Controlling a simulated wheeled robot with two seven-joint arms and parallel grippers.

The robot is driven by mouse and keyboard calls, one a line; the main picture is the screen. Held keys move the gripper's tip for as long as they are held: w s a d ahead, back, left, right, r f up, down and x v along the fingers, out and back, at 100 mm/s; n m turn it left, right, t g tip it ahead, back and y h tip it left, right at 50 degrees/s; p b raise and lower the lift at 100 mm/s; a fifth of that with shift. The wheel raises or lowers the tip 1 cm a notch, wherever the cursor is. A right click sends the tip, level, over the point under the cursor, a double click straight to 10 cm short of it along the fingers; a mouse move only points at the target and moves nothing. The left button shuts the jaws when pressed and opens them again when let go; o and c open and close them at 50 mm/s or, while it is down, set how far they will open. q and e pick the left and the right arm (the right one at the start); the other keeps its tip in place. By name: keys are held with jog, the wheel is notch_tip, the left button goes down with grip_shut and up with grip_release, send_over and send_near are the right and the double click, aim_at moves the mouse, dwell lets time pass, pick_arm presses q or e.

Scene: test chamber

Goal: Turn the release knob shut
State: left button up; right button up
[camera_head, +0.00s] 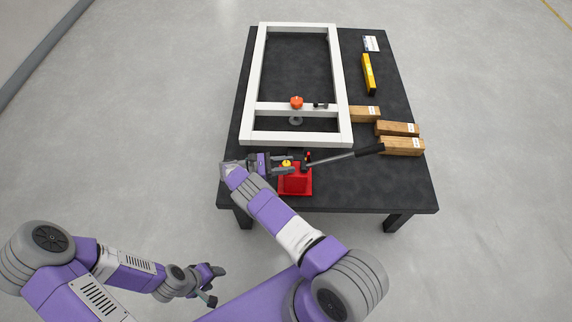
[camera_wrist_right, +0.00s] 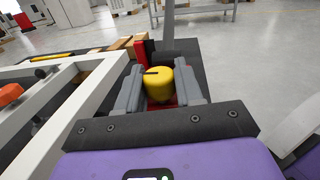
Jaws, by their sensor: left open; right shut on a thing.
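The release knob is a yellow knob (camera_head: 286,163) on the red jack (camera_head: 298,183), near the front edge of the table. In the right wrist view the yellow knob (camera_wrist_right: 160,84) sits between the two grey fingers, with a dark bar mark on its top. My right gripper (camera_head: 284,164) is shut on the yellow knob. The jack's dark handle (camera_head: 345,156) points to the right. The arm hides part of the jack's left side. My left gripper (camera_head: 215,282) is open and empty, low in front of the table and away from the jack.
A white frame (camera_head: 254,90) lies on the black table (camera_head: 385,185), with an orange-red knob (camera_head: 297,102) on its crossbar. Several wooden blocks (camera_head: 397,129) lie right of it, partly near the handle. A yellow level (camera_head: 369,74) and a card (camera_head: 371,43) lie farther back.

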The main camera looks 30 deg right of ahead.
jog(key=shift+w+d+r, duration=0.1)
jog(key=shift+r, duration=0.25)
jog(key=o, duration=0.8)
jog(key=shift+o, duration=0.8)
jog(key=shift+f, duration=0.15)
